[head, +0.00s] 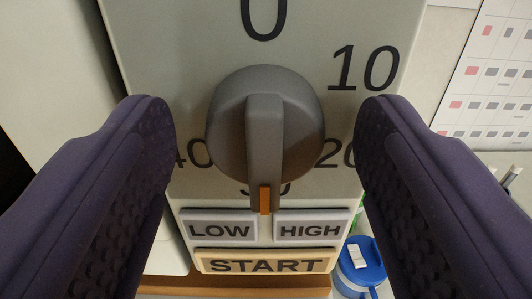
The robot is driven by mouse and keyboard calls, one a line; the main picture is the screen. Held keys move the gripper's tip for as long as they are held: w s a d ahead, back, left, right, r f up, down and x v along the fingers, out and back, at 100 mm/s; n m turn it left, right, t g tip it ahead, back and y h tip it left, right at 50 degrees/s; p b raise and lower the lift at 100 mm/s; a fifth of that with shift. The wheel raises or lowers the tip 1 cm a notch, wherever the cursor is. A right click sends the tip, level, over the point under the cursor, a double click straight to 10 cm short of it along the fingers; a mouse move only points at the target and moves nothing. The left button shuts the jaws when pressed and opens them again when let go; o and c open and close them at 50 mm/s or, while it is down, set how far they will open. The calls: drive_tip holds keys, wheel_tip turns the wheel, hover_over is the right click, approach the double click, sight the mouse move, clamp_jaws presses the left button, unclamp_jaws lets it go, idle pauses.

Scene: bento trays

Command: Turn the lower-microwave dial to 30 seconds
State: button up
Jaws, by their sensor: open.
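The grey round dial (228,130) sits on the light control panel (160,60) in the middle of the head view. Its raised grip bar stands vertical, and the orange mark (265,200) at its lower end points straight down at the partly hidden "30". The numbers 0, 10, 20 and 40 show around the dial, with 20 and 40 partly covered. My gripper (265,125) is open, its two purple fingers on the left and right of the dial. Both fingers look apart from the dial, with nothing held between them.
LOW (220,229) and HIGH (311,229) buttons sit below the dial, with a START button (266,263) beneath them. A blue-lidded container (365,262) stands at lower right, behind the right finger. A calendar sheet (490,85) hangs at upper right.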

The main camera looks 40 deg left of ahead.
drive_tip(key=v, duration=0.7)
drive_tip(key=shift+s+d+b, duration=0.25)
drive_tip(key=shift+s+b, duration=0.05)
drive_tip(key=shift+b, duration=0.05)
wheel_tip(320, 180, up, 16)
drive_tip(key=s+d+m+t+h+b, duration=0.1)
drive_tip(key=s+m+t+h+b, duration=0.3)
drive_tip(key=h+b, duration=1.05)
drive_tip(key=s+a+r+m+g+y+b, duration=0.1)
drive_tip(key=s+r+b, duration=0.1)
drive_tip(key=s, duration=0.4)
drive_tip(key=s+a+r+m+g+y+b, duration=0.1)
drive_tip(key=s+a+r+b, duration=0.1)
drive_tip(key=s+b, duration=0.2)
drive_tip(key=s+a+r+m+g+y+b, duration=0.1)
drive_tip(key=s+b, duration=0.3)
drive_tip(key=s, duration=0.4)
drive_tip(key=shift+a+r+y, duration=0.45)
drive_tip(key=shift+a, duration=0.3)
